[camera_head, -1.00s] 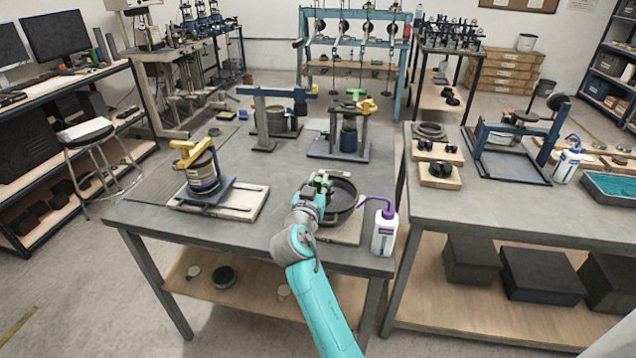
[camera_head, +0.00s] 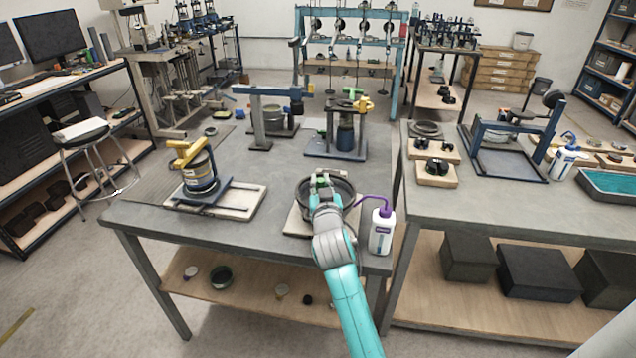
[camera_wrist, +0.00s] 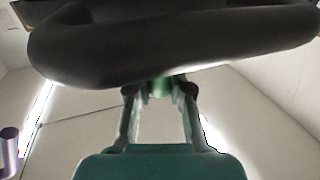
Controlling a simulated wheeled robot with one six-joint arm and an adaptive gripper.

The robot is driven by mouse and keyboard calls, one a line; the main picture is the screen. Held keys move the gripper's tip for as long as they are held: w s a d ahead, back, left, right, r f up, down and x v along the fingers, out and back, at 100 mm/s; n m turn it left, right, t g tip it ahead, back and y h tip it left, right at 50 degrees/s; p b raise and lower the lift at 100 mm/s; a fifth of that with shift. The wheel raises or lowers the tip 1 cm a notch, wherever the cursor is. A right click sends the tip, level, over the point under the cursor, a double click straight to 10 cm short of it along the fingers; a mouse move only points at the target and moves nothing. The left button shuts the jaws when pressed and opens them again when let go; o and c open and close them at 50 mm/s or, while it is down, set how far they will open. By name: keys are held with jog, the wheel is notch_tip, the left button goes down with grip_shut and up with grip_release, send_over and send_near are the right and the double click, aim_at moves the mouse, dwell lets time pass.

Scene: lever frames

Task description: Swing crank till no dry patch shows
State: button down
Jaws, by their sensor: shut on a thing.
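A dark round pan (camera_head: 345,190) sits on a pale board (camera_head: 297,222) near the front of the grey table. My gripper (camera_head: 322,183) is at the pan, with a small green part showing at its tip. In the wrist view, my gripper (camera_wrist: 160,95) has its two fingers on either side of a small green piece (camera_wrist: 160,86), which looks like the crank's grip. A thick dark curved rim (camera_wrist: 170,48) crosses above the fingertips. The rest of the crank is hidden by my arm and the rim. Wet or dry patches inside the pan cannot be made out.
A white wash bottle (camera_head: 381,232) with a purple spout stands close to the pan's right. A yellow-handled device (camera_head: 198,170) stands on the left. Two blue-framed devices stand behind. Clear tabletop lies between left device and pan.

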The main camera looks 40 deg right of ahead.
jog(key=shift+s+d+n+t+y, duration=0.2)
jog(key=shift+n+t+y, duration=0.2)
jog(key=shift+y, duration=0.25)
jog(key=shift+s+d+n+t+y, duration=0.15)
jog(key=shift+n+t+y, duration=0.15)
jog(key=shift+n+y, duration=0.3)
jog(key=shift+y, duration=0.45)
jog(key=c, duration=1)
grip_release()
jog(key=shift+c, duration=0.2)
jog(key=v, duration=1.2)
jog(key=shift+f, duration=0.25)
